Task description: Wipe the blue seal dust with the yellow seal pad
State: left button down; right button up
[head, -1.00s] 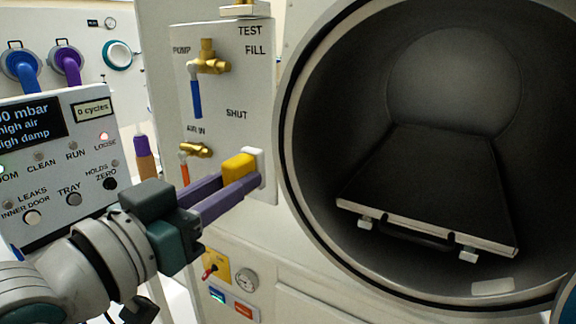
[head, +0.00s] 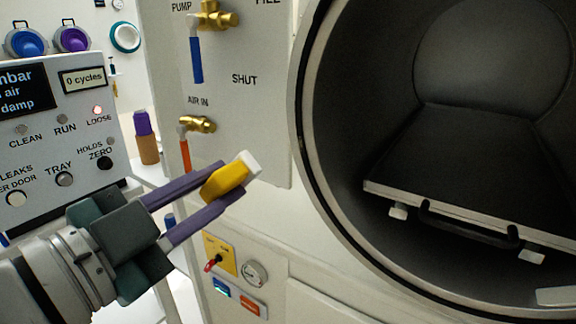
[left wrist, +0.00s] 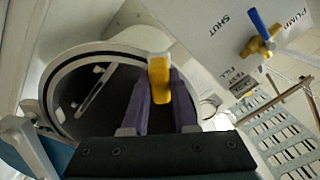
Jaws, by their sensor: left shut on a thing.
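The yellow seal pad (head: 215,187), a yellow block with a white end, is held between the purple fingers of my left gripper (head: 230,180). The gripper is shut on it, with the white end pointing up and right, apart from the round chamber's rim (head: 302,125). The left wrist view also shows the pad (left wrist: 159,82) between the fingers, in front of the round opening. I cannot make out any blue seal dust in either view. My right gripper is not in view.
The chamber stands open, with a dark tray (head: 440,222) and its handle inside. A valve panel (head: 245,110) with brass valves is left of the rim. A control box (head: 60,130) stands at the left. A small yellow switch plate (head: 220,254) and gauge are below.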

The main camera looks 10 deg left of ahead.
aim_at(250, 169)
pick_arm(q)
jog(key=shift+w+f+m, duration=0.15)
jog(key=shift+f+m, duration=0.05)
jog(key=shift+m, duration=0.1)
jog(key=shift+w, duration=0.25)
jog(key=b+x, duration=0.1)
jog(key=x, duration=0.3)
jog(key=shift+d, duration=0.15)
jog(key=shift+w+d, duration=0.15)
jog(key=shift+w, duration=0.3)
jog(key=shift+b+x, duration=0.4)
jog(key=shift+x, duration=0.75)
jog(key=shift+s+d, duration=0.25)
jog(key=shift+d, duration=0.35)
jog(key=shift+s+d, duration=0.25)
jog(key=shift+d, duration=0.4)
jog(key=shift+s+d, duration=0.25)
jog(key=shift+d, duration=0.35)
jog(key=shift+p, duration=0.3)
jog(key=shift+w, duration=0.1)
